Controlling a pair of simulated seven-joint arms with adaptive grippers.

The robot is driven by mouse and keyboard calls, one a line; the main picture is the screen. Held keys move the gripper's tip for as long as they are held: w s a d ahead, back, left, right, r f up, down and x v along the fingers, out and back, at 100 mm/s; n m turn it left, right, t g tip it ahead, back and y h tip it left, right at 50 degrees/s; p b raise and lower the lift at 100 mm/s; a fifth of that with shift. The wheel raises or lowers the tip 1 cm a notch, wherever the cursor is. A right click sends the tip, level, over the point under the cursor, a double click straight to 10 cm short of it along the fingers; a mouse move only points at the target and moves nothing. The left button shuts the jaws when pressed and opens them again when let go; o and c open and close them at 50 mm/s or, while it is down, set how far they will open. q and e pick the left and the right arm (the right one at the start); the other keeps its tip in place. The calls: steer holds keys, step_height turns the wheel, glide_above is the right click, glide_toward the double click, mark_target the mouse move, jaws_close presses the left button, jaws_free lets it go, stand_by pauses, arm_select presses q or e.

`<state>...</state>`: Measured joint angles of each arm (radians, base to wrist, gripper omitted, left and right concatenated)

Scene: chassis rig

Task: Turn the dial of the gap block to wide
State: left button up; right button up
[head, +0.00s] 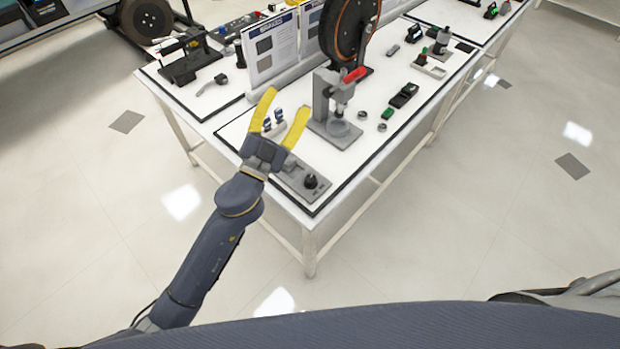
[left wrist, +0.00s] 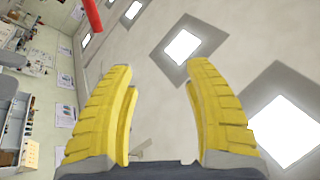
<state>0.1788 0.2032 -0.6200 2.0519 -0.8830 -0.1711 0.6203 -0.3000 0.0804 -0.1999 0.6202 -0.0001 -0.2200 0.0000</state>
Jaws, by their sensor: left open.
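The gap block (head: 299,179) appears to be the low grey block near the front corner of the table in the head view. Its black dial (head: 311,182) stands on its right end; I cannot read its setting. My left gripper (head: 281,104) is open and empty, with its yellow fingers spread apart. In the head view it overlaps the left end of the block, and its fingers point away from the dial. The left wrist view shows the same open fingers (left wrist: 162,95) with nothing between them, facing the ceiling lights. My right gripper is not in view.
A grey press (head: 334,108) with a red handle (head: 355,74) stands just behind the block. Small blue-capped parts (head: 279,115) sit near the gripper fingers. A green part (head: 387,114) and a black device (head: 404,95) lie right of the press. A white panel (head: 272,47) stands behind.

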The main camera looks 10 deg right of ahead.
arm_select(q)
steer(key=s+d+r+m+g+h, duration=0.1)
steer(key=s+d+m+g+h, duration=0.1)
steer(key=d+m+g+h, duration=0.3)
steer(key=s+d+r+m+g+h, duration=0.2)
steer(key=d+m+g+h, duration=0.2)
steer(key=d+m+g, duration=0.15)
steer(key=s+d+f+m+g+y, duration=0.1)
steer(key=s+d+f+m+g, duration=0.15)
steer(key=d+m+g, duration=0.4)
steer(key=n+g+y, duration=0.5)
steer(key=y, duration=1.2)
glide_toward(311, 178)
steer(key=x, duration=1)
steer(key=shift+f, duration=0.2)
jaws_close()
